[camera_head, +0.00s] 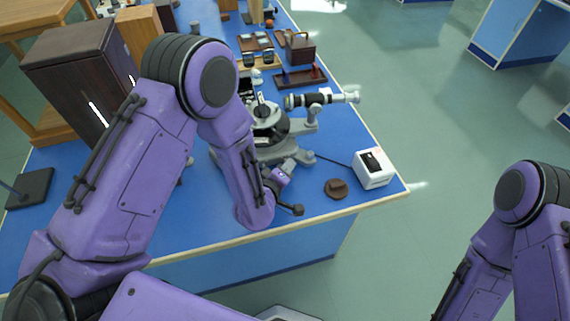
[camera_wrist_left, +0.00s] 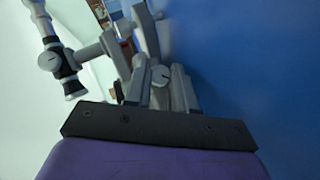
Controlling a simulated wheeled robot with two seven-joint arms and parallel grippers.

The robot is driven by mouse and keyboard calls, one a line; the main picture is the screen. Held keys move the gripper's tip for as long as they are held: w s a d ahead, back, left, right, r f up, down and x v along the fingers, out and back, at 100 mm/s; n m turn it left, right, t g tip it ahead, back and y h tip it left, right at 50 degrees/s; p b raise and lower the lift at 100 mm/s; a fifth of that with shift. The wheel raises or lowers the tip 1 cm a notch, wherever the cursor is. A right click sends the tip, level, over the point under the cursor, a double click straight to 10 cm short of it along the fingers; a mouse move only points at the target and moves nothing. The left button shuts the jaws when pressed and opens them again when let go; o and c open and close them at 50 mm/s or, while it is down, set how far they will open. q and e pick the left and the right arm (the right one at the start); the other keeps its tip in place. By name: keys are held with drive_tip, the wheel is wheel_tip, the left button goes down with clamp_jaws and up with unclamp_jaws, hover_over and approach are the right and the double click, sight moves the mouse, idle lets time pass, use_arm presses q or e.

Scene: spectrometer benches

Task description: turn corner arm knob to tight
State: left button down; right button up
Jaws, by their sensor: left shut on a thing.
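The grey and black spectrometer (camera_head: 268,128) stands on the blue bench, its dark telescope tube (camera_head: 310,99) pointing right. My left gripper (camera_head: 284,172) reaches down at its near side, by the end of a low grey arm. In the left wrist view my left gripper (camera_wrist_left: 162,92) has its grey fingers closed in around a small round grey knob (camera_wrist_left: 160,75) with a dark line on its face. The exact contact is partly hidden by the fingers. The telescope tube also shows at upper left there (camera_wrist_left: 68,66). My right gripper is out of frame.
A white box (camera_head: 373,168) with a dark panel stands near the bench's right corner, joined by a cable. A brown round object (camera_head: 336,188) lies beside it. A dark wooden cabinet (camera_head: 75,75) stands at left. Wooden trays and boxes lie behind. The near bench edge is close to my gripper.

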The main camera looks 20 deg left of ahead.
use_arm(q)
drive_tip(key=m+g+y+p, duration=0.1)
drive_tip(key=p, duration=0.1)
drive_tip(key=m+g+y+p, duration=0.1)
drive_tip(key=p, duration=0.1)
drive_tip(key=shift+d+r+g+p, duration=0.2)
drive_tip(key=shift+r+g+p, duration=0.1)
drive_tip(key=shift+r+p, duration=0.1)
drive_tip(key=shift+w+m+g+y+p, duration=0.1)
drive_tip(key=shift+m+g+y+p, duration=0.55)
drive_tip(key=shift+p, duration=0.3)
drive_tip(key=shift+d+f+m+g+y+p, duration=0.15)
drive_tip(key=shift+m+g+y+p, duration=0.1)
drive_tip(key=shift+g+y+p, duration=0.3)
drive_tip(key=shift+f, duration=0.1)
drive_tip(key=c, duration=1.2)
unclamp_jaws()
